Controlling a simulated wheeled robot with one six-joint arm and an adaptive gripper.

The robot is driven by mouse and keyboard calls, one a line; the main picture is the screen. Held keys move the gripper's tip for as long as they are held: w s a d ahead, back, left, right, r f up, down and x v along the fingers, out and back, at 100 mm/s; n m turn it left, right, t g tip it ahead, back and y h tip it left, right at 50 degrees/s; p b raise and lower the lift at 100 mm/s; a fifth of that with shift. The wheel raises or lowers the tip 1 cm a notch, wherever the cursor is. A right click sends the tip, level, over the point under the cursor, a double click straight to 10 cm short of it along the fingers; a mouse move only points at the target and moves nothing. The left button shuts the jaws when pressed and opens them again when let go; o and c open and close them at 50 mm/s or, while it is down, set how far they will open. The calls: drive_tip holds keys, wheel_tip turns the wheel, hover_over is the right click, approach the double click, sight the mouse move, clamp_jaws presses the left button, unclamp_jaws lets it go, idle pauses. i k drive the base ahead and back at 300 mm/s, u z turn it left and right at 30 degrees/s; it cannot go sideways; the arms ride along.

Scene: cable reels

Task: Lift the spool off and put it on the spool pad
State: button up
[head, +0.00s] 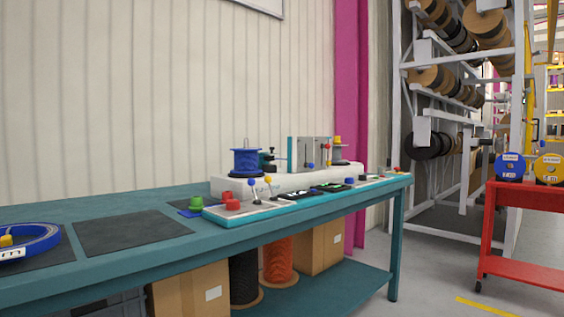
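A blue spool (246,161) stands upright on the left end of a pale machine base (290,180) on the teal workbench (160,205). A thin rod seems to rise from its top. A flat dark square pad (133,232) lies bare on the bench to the left of the machine. A second dark pad (48,254) at the far left is partly covered by a round blue reel or tray (36,238) with a yellow hub, cut off by the picture's edge. I cannot tell from markings which one is the spool pad. My gripper is not in view.
A control panel (265,208) with levers and red and green buttons runs along the bench's front edge. Boxes (190,292) and cable reels (279,262) fill the shelf below. A red cart (530,196) with reels stands right, before a tall rack (400,100). Floor between is clear.

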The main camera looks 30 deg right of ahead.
sight(246, 160)
drive_tip(key=z, duration=1.5)
drive_tip(key=i, duration=1.5)
drive_tip(key=u, duration=2.45)
